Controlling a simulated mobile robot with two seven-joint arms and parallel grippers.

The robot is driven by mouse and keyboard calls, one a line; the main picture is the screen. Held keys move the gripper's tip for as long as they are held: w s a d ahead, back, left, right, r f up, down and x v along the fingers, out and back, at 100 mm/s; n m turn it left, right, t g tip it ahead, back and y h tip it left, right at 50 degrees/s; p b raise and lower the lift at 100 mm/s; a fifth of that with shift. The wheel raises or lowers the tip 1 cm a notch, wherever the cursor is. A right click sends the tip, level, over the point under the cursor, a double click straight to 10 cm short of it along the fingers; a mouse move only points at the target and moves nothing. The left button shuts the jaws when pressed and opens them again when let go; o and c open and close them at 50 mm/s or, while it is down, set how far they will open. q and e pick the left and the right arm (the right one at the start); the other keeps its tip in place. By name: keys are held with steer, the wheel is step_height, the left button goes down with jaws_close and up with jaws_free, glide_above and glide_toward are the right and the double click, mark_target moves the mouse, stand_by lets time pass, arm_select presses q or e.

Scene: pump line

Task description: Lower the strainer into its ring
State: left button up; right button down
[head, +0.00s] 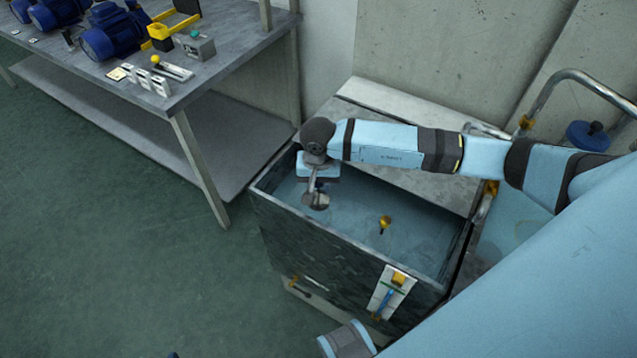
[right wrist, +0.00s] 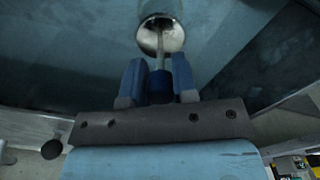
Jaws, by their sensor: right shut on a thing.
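My right gripper (head: 317,181) hangs over the left part of an open tank, and its arm comes in from the right. In the right wrist view the two blue fingers (right wrist: 157,72) are shut on the stem of the strainer. The strainer (head: 317,201) is a small round metal piece below the gripper. Its shiny disc (right wrist: 160,34) lies beyond the fingertips in the right wrist view. I cannot tell how high the strainer is above the tank floor. My left gripper does not show.
The dark-walled tank (head: 330,262) stands against a concrete wall. A workbench (head: 215,62) with blue motors (head: 112,32) is at the upper left. Green floor between is clear.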

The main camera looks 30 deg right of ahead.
steer(key=shift+f+b, duration=0.3)
steer(key=shift+f, duration=0.3)
steer(key=shift+f+b, duration=0.7)
steer(key=shift+b, duration=0.2)
steer(key=c, duration=0.8)
jaws_free()
steer(key=shift+r, duration=0.1)
